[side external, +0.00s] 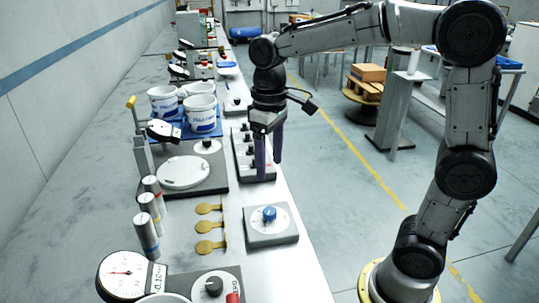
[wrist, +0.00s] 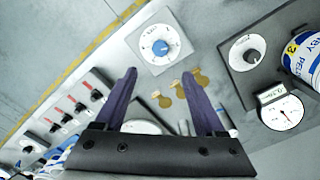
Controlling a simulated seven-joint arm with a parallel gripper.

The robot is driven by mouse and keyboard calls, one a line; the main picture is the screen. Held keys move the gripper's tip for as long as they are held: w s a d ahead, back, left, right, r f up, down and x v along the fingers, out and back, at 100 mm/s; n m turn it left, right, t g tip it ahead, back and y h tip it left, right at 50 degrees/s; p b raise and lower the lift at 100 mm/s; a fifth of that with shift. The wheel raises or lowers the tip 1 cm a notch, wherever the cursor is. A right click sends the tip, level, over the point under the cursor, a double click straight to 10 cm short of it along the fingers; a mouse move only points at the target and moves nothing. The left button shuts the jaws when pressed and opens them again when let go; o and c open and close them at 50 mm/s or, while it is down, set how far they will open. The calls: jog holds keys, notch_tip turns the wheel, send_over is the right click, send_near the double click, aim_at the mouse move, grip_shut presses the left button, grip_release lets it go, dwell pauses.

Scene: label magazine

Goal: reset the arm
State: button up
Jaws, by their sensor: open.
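My gripper (side external: 267,150) hangs from my arm above the bench, with its two purple fingers pointing down near the switch panel. In the wrist view my gripper (wrist: 165,112) shows its fingers spread apart with nothing between them. A grey box with a blue knob (side external: 269,214) stands at the bench's right edge, in front of the gripper; it also shows in the wrist view (wrist: 160,47), beyond the fingertips. Several brass tags (side external: 210,227) lie on the bench to its left.
A grey unit with a round white plate (side external: 184,172) stands left of the gripper. A switch panel (side external: 243,155), white tubs (side external: 202,113), silver cylinders (side external: 148,222) and a dial gauge (side external: 123,274) crowd the bench. Open floor (side external: 335,190) lies to the right.

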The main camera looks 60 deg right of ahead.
jog(key=shift+r, duration=0.55)
jog(key=shift+r, duration=0.1)
jog(key=s+d+r+t, duration=0.1)
jog(key=s+r+t, duration=0.25)
jog(key=s, duration=0.95)
notch_tip(320, 180, down, 6)
jog(key=s+t, duration=0.2)
jog(key=s, duration=0.1)
jog(key=shift+r+m, duration=0.2)
jog(key=shift+m, duration=0.2)
